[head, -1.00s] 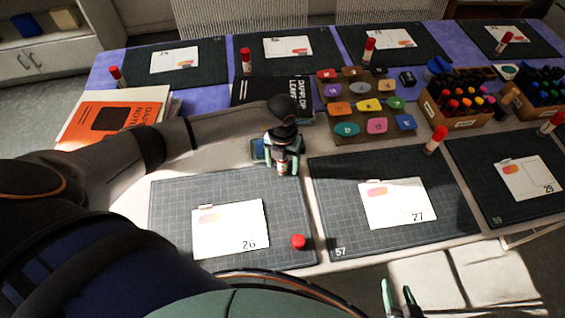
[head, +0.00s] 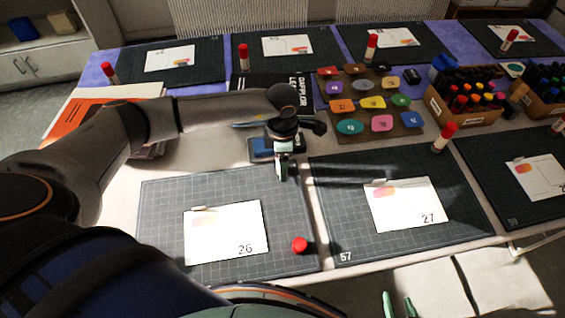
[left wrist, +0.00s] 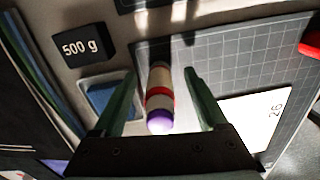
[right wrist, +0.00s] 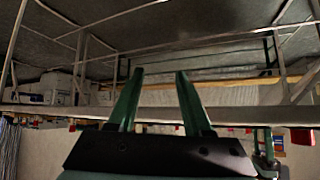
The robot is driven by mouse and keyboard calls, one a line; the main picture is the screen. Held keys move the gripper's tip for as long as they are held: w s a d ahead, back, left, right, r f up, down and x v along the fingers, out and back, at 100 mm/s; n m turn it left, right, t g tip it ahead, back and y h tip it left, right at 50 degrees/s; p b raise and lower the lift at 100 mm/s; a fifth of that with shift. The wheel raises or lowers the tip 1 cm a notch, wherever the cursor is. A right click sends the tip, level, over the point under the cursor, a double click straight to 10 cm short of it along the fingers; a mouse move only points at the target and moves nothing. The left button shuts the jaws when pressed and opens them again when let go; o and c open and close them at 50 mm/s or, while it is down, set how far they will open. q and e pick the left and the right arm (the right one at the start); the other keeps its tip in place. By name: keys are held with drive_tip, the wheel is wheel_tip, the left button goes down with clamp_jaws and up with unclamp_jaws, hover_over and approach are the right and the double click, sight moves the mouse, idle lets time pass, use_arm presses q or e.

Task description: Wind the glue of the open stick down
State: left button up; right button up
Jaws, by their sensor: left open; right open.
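The open glue stick (left wrist: 160,88) shows in the left wrist view between the fingers of my left gripper (left wrist: 160,88). Its body is pale with a red band, and purple glue shows at the near end. The fingers are open, with a gap on each side of the stick. In the head view my left gripper (head: 282,172) is at the far right corner of mat 26, and it hides the stick. The red cap (head: 299,245) lies at that mat's near right corner. My right gripper (head: 398,305) is open and empty at the bottom edge, away from the tables.
Card 26 (head: 225,232) lies on the grey mat (head: 165,200). A blue pad (head: 259,146) is behind my left gripper. A black 500 g block (left wrist: 85,47) stands nearby. Mat 57 (head: 330,170) with card 27, another capped stick (head: 444,138) and marker boxes (head: 465,120) are to the right.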

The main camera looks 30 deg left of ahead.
drive_tip(key=shift+f, duration=0.1)
use_arm(q)
drive_tip(key=shift+f+m+b, duration=0.25)
drive_tip(key=shift+m+b, duration=0.75)
drive_tip(key=shift+m, duration=0.2)
drive_tip(key=m+b, duration=0.1)
drive_tip(key=m, duration=0.2)
drive_tip(key=m+b, duration=0.2)
drive_tip(key=shift+m, duration=0.3)
drive_tip(key=shift+m+b, duration=0.4)
drive_tip(key=shift+m, duration=0.3)
drive_tip(key=m+b, duration=0.2)
drive_tip(key=m, duration=0.2)
drive_tip(key=shift+r+m, duration=0.1)
drive_tip(key=shift+m, duration=0.3)
drive_tip(key=shift+s+r, duration=0.1)
drive_tip(key=shift+r, duration=0.05)
use_arm(e)
wheel_tip(320, 180, down, 6)
drive_tip(key=w+a, duration=0.1)
drive_tip(key=a, duration=0.1)
drive_tip(key=shift+w+a+r+n+y, duration=0.2)
drive_tip(key=shift+a+r+n+y, duration=0.1)
drive_tip(key=shift+a+y, duration=0.1)
